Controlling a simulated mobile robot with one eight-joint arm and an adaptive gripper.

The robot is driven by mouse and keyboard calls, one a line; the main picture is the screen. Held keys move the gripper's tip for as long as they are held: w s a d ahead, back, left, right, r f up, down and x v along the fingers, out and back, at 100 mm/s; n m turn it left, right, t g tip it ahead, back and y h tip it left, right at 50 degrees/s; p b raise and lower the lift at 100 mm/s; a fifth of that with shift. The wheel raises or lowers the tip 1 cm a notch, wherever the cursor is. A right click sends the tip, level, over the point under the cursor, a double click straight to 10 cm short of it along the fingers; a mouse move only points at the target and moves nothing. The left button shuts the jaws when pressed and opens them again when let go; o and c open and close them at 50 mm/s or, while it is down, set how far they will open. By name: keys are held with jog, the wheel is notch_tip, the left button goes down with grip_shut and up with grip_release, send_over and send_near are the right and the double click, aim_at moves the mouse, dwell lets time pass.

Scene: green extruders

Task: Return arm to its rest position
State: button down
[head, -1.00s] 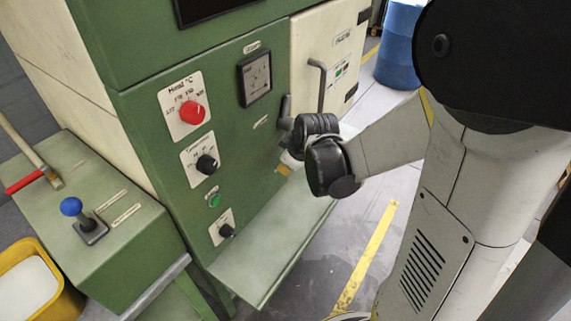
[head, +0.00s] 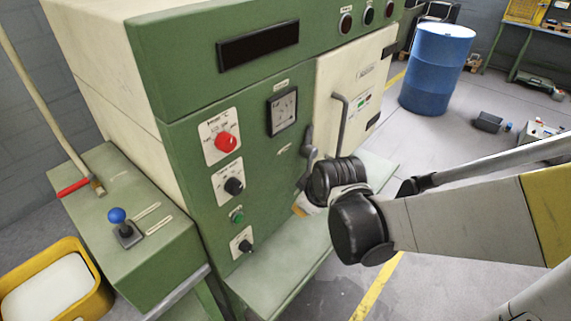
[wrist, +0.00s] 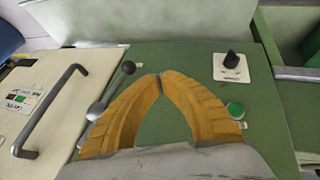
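My gripper (wrist: 160,76) has two yellow fingers whose tips meet in the wrist view, with nothing visible between them. In the head view only a bit of the yellow fingers (head: 300,208) shows beside the dark wrist, close to the green machine front (head: 270,170); the rest is hidden. My arm reaches in from the right. In the wrist view the fingers lie in front of the green panel, between a grey lever (wrist: 110,95) and a green button (wrist: 235,110). I cannot tell whether they touch the panel.
The cream door (head: 345,90) has a bar handle (head: 342,120). A red knob (head: 226,142) and black knobs are on the panel. A blue-knobbed joystick (head: 118,217) and yellow bin (head: 60,285) stand left.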

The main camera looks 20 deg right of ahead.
jog(key=shift+s+a+r, duration=0.25)
jog(key=shift+s, duration=0.1)
jog(key=s+a+r+m, duration=0.3)
jog(key=s+r+m, duration=0.3)
jog(key=s+r, duration=0.3)
jog(key=shift+a+r+m+t, duration=0.2)
jog(key=shift+r+m+t, duration=0.1)
jog(key=shift+r, duration=0.1)
jog(key=shift+w, duration=0.1)
dwell(0.6)
